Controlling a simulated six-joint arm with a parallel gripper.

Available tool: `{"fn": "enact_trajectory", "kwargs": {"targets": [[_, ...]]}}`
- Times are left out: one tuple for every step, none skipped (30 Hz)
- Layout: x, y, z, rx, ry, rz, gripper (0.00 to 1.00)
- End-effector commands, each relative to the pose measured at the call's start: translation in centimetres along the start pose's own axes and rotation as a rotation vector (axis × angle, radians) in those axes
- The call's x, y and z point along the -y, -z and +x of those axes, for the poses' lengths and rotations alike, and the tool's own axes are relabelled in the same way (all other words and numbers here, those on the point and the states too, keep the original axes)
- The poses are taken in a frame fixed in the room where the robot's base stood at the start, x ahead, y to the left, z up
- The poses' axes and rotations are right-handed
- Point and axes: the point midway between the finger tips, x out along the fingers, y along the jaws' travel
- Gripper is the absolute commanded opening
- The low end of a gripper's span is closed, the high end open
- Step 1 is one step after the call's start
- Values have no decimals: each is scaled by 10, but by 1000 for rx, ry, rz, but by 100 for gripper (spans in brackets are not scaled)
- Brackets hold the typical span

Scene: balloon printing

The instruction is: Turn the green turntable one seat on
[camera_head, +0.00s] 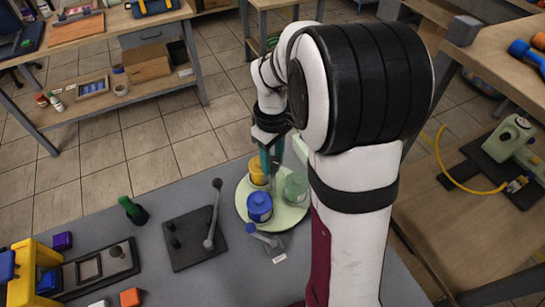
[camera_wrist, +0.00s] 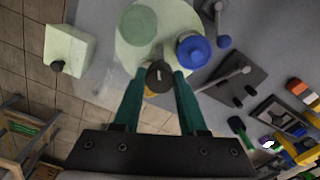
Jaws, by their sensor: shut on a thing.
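The pale green turntable (camera_head: 244,205) carries a yellow pot (camera_head: 257,171), a blue pot (camera_head: 259,207) and a green pot (camera_head: 296,187). In the wrist view the disc (camera_wrist: 160,20) lies beyond my fingertips, with the green pot (camera_wrist: 138,25) and the blue pot (camera_wrist: 193,50) on it. My gripper (camera_wrist: 160,76) has teal fingers shut on a dark round knob (camera_wrist: 159,70) with a pale mark. A little yellow shows below the knob. In the head view my gripper (camera_head: 269,165) reaches down beside the yellow pot; the knob is hidden there.
A dark plate with a grey lever (camera_head: 192,240) stands left of the turntable. A blue-handled piece (camera_head: 268,239) is close in front of it. A green bottle (camera_head: 133,210) and yellow frame (camera_head: 40,265) are farther left. A pale green box (camera_wrist: 70,48) shows in the wrist view.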

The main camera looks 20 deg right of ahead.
Motion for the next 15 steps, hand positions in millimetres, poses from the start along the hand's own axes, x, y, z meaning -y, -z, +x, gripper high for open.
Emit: {"fn": "enact_trajectory", "kwargs": {"targets": [[-1,0,0,1,-3,-22,0],[-1,0,0,1,-3,-37,0],[-1,0,0,1,-3,-57,0],[-1,0,0,1,-3,-72,0],[-1,0,0,1,-3,-87,0],[-1,0,0,1,-3,-107,0],[-1,0,0,1,-3,-122,0],[-1,0,0,1,-2,-137,0],[-1,0,0,1,-2,-158,0],[-1,0,0,1,-2,-172,0],[-1,0,0,1,-2,-188,0],[-1,0,0,1,-2,-207,0],[-1,0,0,1,-2,-222,0],[-1,0,0,1,-2,-237,0],[-1,0,0,1,-2,-257,0]]}}
